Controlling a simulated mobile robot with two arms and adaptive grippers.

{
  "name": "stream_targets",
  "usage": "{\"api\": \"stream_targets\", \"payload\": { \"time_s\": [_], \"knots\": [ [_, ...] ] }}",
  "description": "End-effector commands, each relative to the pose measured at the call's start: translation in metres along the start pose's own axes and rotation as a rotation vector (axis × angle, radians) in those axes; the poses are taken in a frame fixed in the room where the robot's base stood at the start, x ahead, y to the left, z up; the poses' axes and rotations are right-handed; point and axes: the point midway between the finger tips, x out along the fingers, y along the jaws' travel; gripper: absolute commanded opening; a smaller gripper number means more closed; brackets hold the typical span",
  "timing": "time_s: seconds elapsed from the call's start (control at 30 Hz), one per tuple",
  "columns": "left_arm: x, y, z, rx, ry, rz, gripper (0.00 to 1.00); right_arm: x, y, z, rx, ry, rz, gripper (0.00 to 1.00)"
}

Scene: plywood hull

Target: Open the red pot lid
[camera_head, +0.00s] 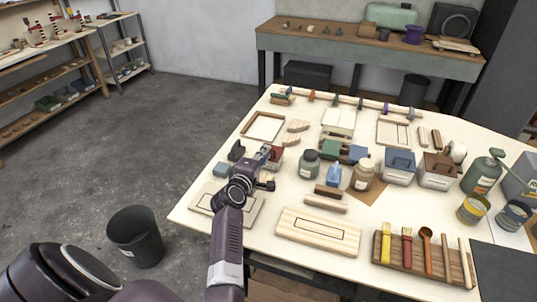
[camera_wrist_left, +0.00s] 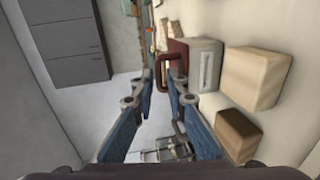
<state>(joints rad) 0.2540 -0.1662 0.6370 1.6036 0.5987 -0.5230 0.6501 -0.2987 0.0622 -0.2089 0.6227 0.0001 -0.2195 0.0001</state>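The red pot (camera_head: 277,160) stands at the left part of the table, partly hidden by my left gripper. In the left wrist view its dark red lid with a loop handle (camera_wrist_left: 178,58) sits on a pale body (camera_wrist_left: 206,63). My left gripper (camera_head: 266,156) is beside the pot in the head view. In the left wrist view its two blue-padded fingers (camera_wrist_left: 160,82) are apart, with the handle close to the right fingertip. I cannot tell whether they touch. Nothing is held. My right gripper is not in view.
Wooden blocks (camera_wrist_left: 254,78) stand right of the pot in the wrist view. A green jar (camera_head: 309,163) and a blue bottle (camera_head: 334,175) stand right of it in the head view. A flat wooden board (camera_head: 318,232) lies in front. A black bin (camera_head: 136,237) stands on the floor.

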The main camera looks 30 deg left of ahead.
Motion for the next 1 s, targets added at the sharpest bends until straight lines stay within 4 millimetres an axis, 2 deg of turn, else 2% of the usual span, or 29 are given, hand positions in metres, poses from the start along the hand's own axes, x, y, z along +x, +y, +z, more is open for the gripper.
{"api": "stream_targets", "payload": {
  "time_s": [0.1, 0.3, 0.6, 0.77, 1.0],
  "knots": [
    [0.018, -0.003, 0.0, 0.0, 0.0, 0.002, 0.13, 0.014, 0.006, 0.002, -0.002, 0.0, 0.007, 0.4],
    [0.033, -0.001, 0.0, 0.0, 0.0, 0.0, 0.13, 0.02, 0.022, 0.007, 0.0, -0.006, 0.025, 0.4],
    [0.035, 0.0, -0.001, 0.002, 0.0, -0.001, 0.13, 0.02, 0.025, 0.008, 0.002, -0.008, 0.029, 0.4],
    [0.035, 0.0, -0.001, 0.002, 0.0, -0.001, 0.0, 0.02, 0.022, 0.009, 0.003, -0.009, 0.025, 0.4],
    [0.035, 0.0, 0.0, 0.002, 0.0, -0.002, 0.0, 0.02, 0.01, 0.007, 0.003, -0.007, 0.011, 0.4]
  ]
}}
